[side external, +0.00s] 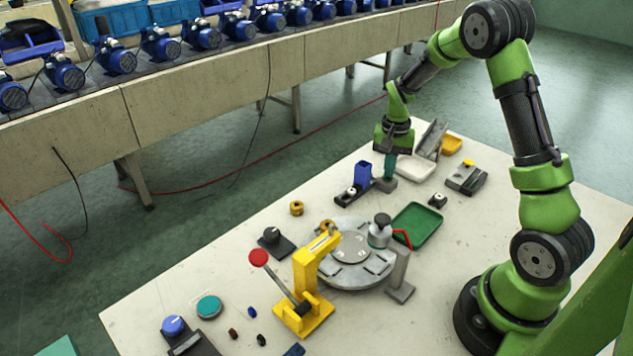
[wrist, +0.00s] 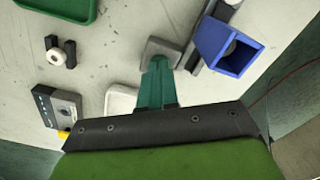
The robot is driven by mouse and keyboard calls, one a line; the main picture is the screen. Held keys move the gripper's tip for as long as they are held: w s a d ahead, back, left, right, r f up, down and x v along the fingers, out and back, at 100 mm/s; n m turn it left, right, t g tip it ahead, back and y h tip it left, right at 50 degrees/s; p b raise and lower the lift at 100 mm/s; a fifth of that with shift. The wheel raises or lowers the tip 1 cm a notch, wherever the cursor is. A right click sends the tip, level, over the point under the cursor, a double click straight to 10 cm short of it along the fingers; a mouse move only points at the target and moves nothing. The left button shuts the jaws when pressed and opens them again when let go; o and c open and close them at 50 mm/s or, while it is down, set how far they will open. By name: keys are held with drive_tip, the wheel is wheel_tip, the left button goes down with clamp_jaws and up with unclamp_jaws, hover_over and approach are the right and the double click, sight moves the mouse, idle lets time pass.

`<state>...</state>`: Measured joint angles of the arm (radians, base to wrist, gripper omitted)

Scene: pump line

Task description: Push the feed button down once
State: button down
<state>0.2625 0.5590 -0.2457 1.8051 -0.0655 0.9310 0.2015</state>
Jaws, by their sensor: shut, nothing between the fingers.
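My gripper (side external: 389,176) points down with its teal fingers together and nothing between them. In the wrist view the fingertips (wrist: 159,62) are at a small grey block (wrist: 154,48), overlapping it; I cannot tell whether they touch. The same grey block (side external: 384,185) stands beside a blue square tube (side external: 362,174) in the side view. No label marks the feed button, and a button on the grey block would be hidden by the fingers. The blue tube (wrist: 226,46) is right of the fingers in the wrist view.
A grey box with a yellow part (side external: 466,178), a green tray (side external: 417,224) and a white tray (side external: 416,168) are nearby. A round turntable (side external: 350,250) and yellow lever press (side external: 303,270) stand in front. Teal (side external: 208,306) and blue (side external: 173,325) round knobs are farther off.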

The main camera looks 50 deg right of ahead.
idle(0.3)
wheel_tip(320, 180, up, 8)
drive_tip(key=shift+f, duration=0.25)
idle(0.8)
drive_tip(key=s+a+r+n+t, duration=0.2)
drive_tip(key=s+a+r, duration=0.2)
drive_tip(key=a, duration=0.3)
drive_tip(key=s+a+r+n+t+y, duration=0.1)
drive_tip(key=s+a+r+n+t, duration=0.1)
drive_tip(key=a, duration=0.5)
drive_tip(key=s+a+r+n+t+y, duration=0.1)
drive_tip(key=s+a+r+n+t, duration=0.2)
drive_tip(key=s+a+r, duration=0.4)
drive_tip(key=shift+s+a+n, duration=0.5)
drive_tip(key=shift+s, duration=0.3)
